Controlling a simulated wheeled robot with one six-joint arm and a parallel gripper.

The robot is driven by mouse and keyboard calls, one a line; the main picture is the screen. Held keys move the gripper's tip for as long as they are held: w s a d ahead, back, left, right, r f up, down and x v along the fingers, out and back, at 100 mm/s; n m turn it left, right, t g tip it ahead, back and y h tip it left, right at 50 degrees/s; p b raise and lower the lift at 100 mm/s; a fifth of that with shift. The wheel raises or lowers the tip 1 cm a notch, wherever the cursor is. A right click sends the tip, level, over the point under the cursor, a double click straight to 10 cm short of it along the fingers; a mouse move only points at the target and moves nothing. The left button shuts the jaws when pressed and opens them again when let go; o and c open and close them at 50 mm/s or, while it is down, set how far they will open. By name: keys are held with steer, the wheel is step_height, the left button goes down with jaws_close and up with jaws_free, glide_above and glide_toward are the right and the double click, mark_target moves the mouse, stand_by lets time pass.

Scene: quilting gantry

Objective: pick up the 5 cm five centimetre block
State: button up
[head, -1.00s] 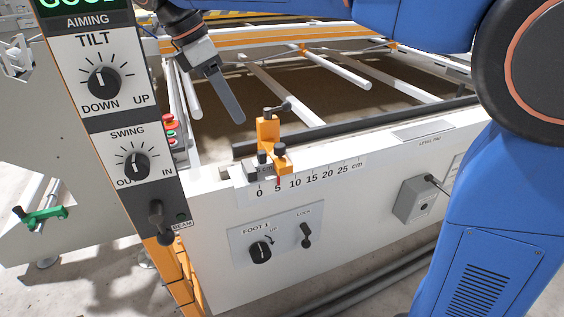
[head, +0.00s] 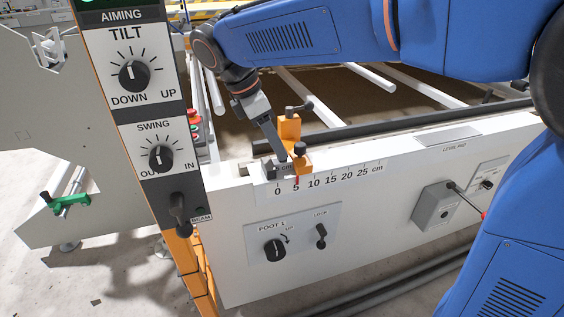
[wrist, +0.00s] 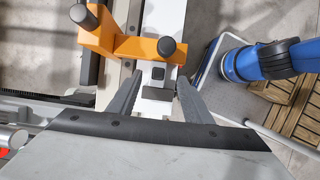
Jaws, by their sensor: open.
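The 5 cm block (head: 285,168) is a small grey piece sitting at the low end of the ruler on the white beam, against an orange stop (head: 289,128). In the wrist view my gripper (wrist: 159,80) has one finger on each side of the block, with gaps showing. I cannot tell its exact height over the block.
The orange stop has black knobs, one upright beside the block (wrist: 167,46). A panel with TILT and SWING dials (head: 150,110) stands left. Foot and lock controls (head: 292,242) are on the beam's front. A grey box (head: 437,206) is at right.

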steer(key=shift+x, duration=2.65)
steer(key=shift+w, duration=0.2)
steer(key=shift+c, duration=0.3)
jaws_close()
steer(key=shift+r, duration=0.2)
